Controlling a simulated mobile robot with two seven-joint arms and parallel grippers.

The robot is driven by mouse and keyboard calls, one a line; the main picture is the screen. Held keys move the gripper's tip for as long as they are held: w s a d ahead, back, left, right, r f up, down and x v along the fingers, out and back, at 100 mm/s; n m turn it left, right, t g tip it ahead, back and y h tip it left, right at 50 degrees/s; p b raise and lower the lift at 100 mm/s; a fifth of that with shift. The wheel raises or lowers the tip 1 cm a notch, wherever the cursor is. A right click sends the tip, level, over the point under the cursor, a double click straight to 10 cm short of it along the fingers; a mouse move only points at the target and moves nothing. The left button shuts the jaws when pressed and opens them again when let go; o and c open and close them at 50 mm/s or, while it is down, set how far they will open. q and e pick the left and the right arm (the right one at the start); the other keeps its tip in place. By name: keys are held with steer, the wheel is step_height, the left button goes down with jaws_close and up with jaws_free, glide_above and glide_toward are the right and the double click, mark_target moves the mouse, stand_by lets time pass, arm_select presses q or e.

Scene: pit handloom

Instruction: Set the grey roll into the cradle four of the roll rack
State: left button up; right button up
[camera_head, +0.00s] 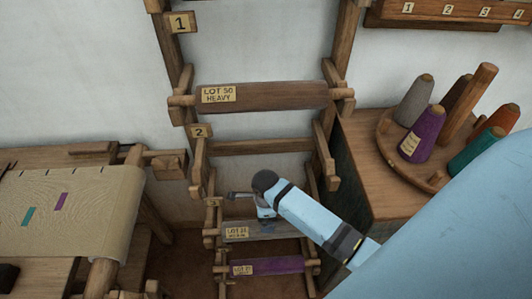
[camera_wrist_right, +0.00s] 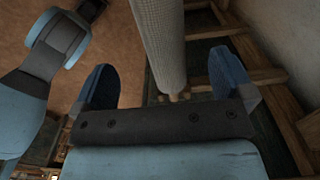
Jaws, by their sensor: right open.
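The grey roll (camera_head: 270,231) with a LOT label lies across the lower part of the roll rack (camera_head: 332,150) in the head view, partly covered by my right arm. In the right wrist view the grey roll (camera_wrist_right: 163,30) shows between the two blue fingers, with its wooden end towards the palm. My right gripper (camera_wrist_right: 163,65) is open and is not closed on it. In the head view this gripper (camera_head: 252,203) is just above the roll. Number plates 1, 2 and 3 show on the left post; no plate 4 is readable. My left gripper is not visible.
A brown LOT 50 HEAVY roll (camera_head: 275,96) lies higher in the rack, and a purple roll (camera_head: 272,266) lies below the grey one. The cradle between brown and grey is empty. A round stand of cones (camera_head: 390,150) is at right, the loom cloth (camera_head: 60,210) at left.

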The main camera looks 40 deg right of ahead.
steer(key=shift+r, duration=0.4)
steer(key=shift+s+n, duration=0.15)
steer(key=shift+n, duration=0.15)
steer(key=s+a+r+n+t+y, duration=0.1)
steer(key=s+a+n+t, duration=0.3)
steer(key=n, duration=0.9)
steer(key=s+a+r+n+t+y, duration=0.2)
steer(key=s+n+t, duration=0.5)
steer(key=n, duration=0.7)
steer(key=shift+s+a+r, duration=0.2)
steer(key=shift+a+r, duration=0.25)
steer(key=shift+a, duration=0.5)
